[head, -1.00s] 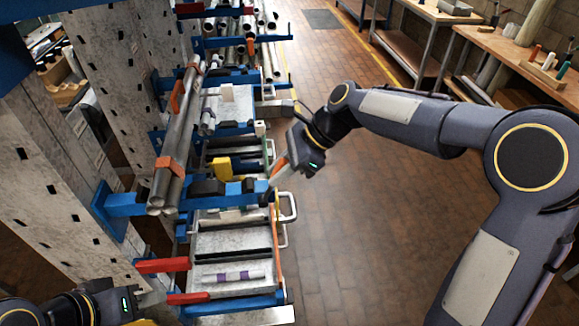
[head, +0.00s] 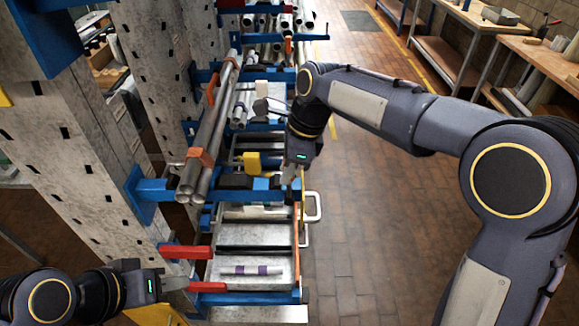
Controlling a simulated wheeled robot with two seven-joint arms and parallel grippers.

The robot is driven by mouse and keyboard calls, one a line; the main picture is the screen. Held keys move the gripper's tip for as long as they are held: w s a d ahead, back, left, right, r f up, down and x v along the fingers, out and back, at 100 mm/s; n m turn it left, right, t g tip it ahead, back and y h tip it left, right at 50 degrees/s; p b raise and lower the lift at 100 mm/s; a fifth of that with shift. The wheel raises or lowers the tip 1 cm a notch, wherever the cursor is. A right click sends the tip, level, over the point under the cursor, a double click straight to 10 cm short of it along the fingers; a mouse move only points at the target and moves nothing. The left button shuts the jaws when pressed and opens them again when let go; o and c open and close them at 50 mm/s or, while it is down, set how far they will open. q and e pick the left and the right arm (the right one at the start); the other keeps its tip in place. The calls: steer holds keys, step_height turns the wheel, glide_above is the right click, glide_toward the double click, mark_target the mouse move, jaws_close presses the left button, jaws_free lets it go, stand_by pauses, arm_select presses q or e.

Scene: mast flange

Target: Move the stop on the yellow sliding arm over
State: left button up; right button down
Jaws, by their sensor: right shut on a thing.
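My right gripper (head: 292,176) is at the right-hand ends of the blue rack arms, pointing down. It is shut on a small part that its fingers mostly hide, which I take to be the stop. A narrow yellow strip (head: 302,192), perhaps the yellow sliding arm, runs just beside and below the fingertips. A yellow block (head: 252,162) stands on the rack to the left, apart from the gripper. My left gripper (head: 180,284) is at the lower left by two red bars (head: 186,252); its finger opening is not clear.
A bundle of grey pipes (head: 212,130) with orange clamps lies along the rack. A white handle (head: 313,207) sticks out at the right. A purple-banded tube (head: 252,270) lies on a lower shelf. Perforated grey posts stand left. The brick floor (head: 390,230) to the right is clear.

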steer(key=c, duration=1.2)
jaws_free()
steer(key=shift+a, duration=0.1)
steer(key=shift+c, duration=0.2)
steer(key=v, duration=0.7)
steer(key=shift+r+b, duration=0.35)
steer(key=shift+b, duration=0.05)
